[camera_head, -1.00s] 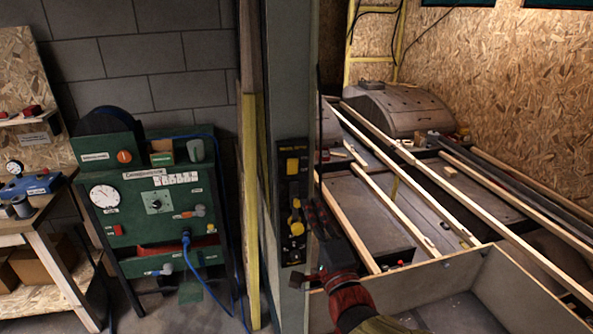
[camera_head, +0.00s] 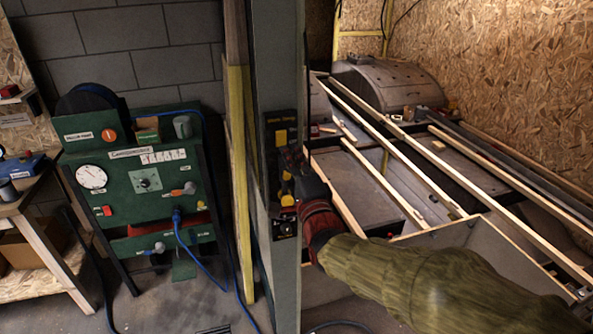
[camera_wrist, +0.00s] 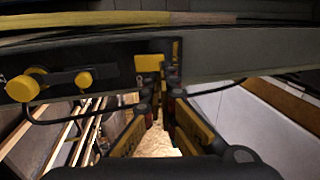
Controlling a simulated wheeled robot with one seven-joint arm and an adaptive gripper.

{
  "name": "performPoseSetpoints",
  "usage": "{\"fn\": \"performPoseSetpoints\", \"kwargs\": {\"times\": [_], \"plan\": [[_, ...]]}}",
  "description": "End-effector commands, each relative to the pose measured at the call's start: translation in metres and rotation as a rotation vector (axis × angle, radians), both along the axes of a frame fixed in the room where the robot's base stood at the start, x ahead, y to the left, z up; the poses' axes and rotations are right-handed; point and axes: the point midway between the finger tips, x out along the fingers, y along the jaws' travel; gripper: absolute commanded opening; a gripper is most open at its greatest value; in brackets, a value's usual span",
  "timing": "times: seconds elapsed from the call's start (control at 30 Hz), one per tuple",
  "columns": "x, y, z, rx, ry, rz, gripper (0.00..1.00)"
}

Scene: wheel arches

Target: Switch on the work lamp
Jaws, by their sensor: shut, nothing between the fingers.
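The black switch panel (camera_head: 271,130) is fixed on the grey post, with a small label at its top that I cannot read surely. A yellow square switch (camera_head: 281,137) sits in its upper part, with yellow knobs (camera_head: 286,187) lower down. In the wrist view the yellow switch (camera_wrist: 149,62) is just beyond my fingertips, and a round yellow knob (camera_wrist: 22,88) is at the left. My gripper (camera_head: 290,157) is shut and empty in front of the panel, partly covering it. In the wrist view my gripper (camera_wrist: 160,88) points at the panel near the switch; contact cannot be told. No lamp is recognizable.
A green control cabinet (camera_head: 120,205) with a gauge and blue cable stands left of the post (camera_head: 274,60). A workbench (camera_head: 28,215) is at far left. Long timber battens (camera_head: 385,170) and a wheel arch (camera_head: 390,85) lie to the right.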

Motion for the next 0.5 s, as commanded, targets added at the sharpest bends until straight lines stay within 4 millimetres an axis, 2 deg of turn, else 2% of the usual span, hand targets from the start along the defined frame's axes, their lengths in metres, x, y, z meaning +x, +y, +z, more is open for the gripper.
{"fn": "performPoseSetpoints", "kwargs": {"times": [0.03,0.2,0.5], "plan": [[0.010,0.003,0.000,0.000,0.001,0.000,0.00],[0.033,0.010,0.005,0.000,0.000,0.000,0.00],[0.049,0.014,0.009,0.000,0.001,0.000,0.00]]}}
